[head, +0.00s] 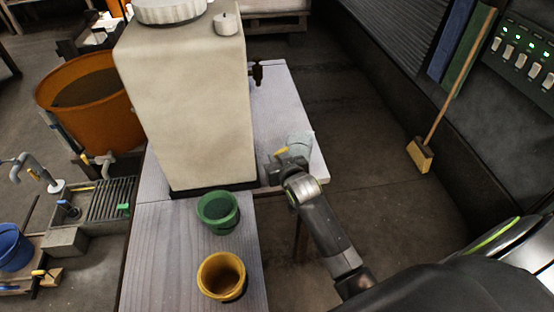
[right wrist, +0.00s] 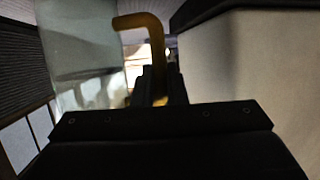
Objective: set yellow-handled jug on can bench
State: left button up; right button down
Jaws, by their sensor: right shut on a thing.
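The jug (head: 300,143) is pale and see-through, with a yellow handle (head: 281,151). My right gripper (head: 288,163) is shut on that handle, on the near side of the jug. In the right wrist view the yellow handle (right wrist: 152,28) rises between the dark fingers (right wrist: 160,88), and the clear jug wall (right wrist: 82,45) is to its left. The jug shows against the right part of the grey bench (head: 276,105), close to the bench's right edge. I cannot tell whether its base touches the top. My left gripper is not in view.
A large cream can (head: 190,105) with a dark tap (head: 257,72) stands on the bench, left of the jug. A green pot (head: 218,212) and a yellow pot (head: 221,276) stand on the nearer bench top. An orange tub (head: 95,130) is at left. A broom (head: 421,155) leans at right.

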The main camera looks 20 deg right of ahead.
jog(key=shift+f, duration=0.2)
jog(key=c, duration=1.9)
grip_release()
jog(key=shift+f, duration=0.1)
jog(key=o, duration=0.4)
jog(key=shift+o, duration=0.2)
jog(key=shift+r, duration=0.25)
jog(key=shift+s, duration=0.3)
jog(key=v, duration=1.1)
jog(key=shift+s+r, duration=0.15)
